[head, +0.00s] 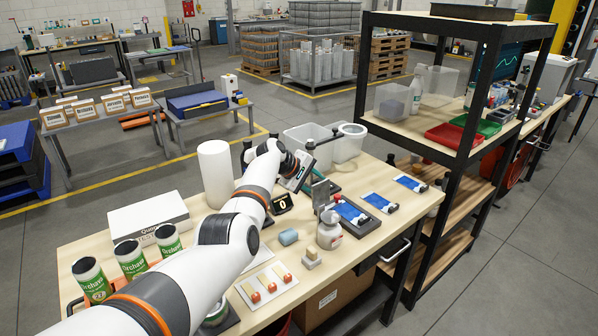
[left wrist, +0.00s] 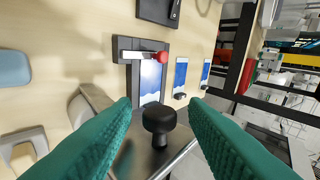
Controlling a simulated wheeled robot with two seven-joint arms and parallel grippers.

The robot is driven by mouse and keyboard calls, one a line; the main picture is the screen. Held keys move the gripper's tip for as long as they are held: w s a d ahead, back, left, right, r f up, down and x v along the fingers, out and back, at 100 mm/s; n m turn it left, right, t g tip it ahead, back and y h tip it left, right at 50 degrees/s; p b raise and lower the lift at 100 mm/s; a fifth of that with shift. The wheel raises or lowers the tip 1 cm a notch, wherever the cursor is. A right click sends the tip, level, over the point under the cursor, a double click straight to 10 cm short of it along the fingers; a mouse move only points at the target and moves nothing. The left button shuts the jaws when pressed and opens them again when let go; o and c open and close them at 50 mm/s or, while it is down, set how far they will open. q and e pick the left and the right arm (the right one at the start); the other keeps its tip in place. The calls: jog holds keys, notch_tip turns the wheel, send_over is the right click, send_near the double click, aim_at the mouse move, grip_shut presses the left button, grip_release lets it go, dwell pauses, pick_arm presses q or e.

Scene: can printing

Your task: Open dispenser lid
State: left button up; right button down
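The dispenser shows in the left wrist view as a metal body with a flat metal lid (left wrist: 133,158) and a round black knob (left wrist: 159,119). My left gripper (left wrist: 161,107) has two teal fingers, spread open. The knob lies between them in the picture, with a gap on each side. I cannot tell the height between fingertips and knob. The lid looks shut. My right gripper is in neither view.
A tall white cylinder (head: 215,172) stands left. A black-framed shelf (head: 483,95) bounds the right.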

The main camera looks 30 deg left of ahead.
pick_arm(q)
jog(key=shift+p+v, duration=0.65)
jog(key=shift+v, duration=0.55)
jog(key=b+v, duration=0.1)
jog(key=v, duration=0.7)
jog(key=shift+s+r+b, duration=0.15)
jog(key=shift+s+b, duration=0.05)
jog(key=shift+b, duration=0.15)
jog(key=shift+a, duration=0.1)
